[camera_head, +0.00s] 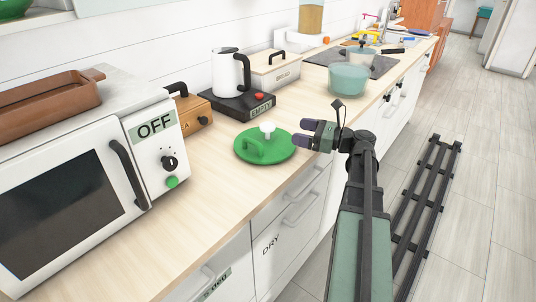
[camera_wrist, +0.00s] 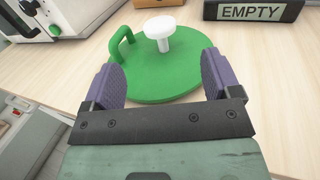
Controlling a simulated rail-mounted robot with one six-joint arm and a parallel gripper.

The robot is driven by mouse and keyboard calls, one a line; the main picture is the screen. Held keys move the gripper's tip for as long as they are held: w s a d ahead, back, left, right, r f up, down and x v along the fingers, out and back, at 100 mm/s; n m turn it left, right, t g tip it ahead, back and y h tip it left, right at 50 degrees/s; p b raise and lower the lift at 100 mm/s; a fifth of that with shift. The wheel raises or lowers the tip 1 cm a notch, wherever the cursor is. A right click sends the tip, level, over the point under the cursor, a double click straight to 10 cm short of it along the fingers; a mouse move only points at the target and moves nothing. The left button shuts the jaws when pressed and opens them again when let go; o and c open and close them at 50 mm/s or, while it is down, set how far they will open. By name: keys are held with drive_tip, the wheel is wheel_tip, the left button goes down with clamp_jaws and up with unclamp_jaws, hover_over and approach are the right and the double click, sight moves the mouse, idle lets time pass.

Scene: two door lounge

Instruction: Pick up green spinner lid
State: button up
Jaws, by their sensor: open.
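The green spinner lid (camera_head: 265,148) lies flat on the wooden counter in the head view. It is a round green disc with a green loop handle on its left and a white knob (camera_head: 267,130) on top. My gripper (camera_head: 304,140) is open at the lid's right side, with purple finger pads pointing toward it. In the wrist view, the lid (camera_wrist: 160,85) lies ahead of my open gripper (camera_wrist: 163,80). The white knob (camera_wrist: 160,28) stands beyond the fingertips, roughly centred between them. Nothing is between the pads that I can see as held.
A microwave marked OFF (camera_head: 75,180) stands at left. Behind the lid are a black base marked EMPTY (camera_head: 240,104) with a white kettle (camera_head: 229,72), and a bread box (camera_head: 275,72). A teal pot (camera_head: 349,79) stands to the right. Counter (camera_head: 195,185) in front is clear.

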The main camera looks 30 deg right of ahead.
sight(275, 126)
drive_tip(key=x, duration=1)
drive_tip(key=shift+w+a, duration=0.2)
drive_tip(key=shift+a, duration=0.1)
drive_tip(key=c, duration=1.4)
drive_tip(key=shift+o, duration=0.2)
drive_tip(key=shift+r, duration=0.1)
wheel_tip(275, 126, up, 20)
drive_tip(key=p, duration=2)
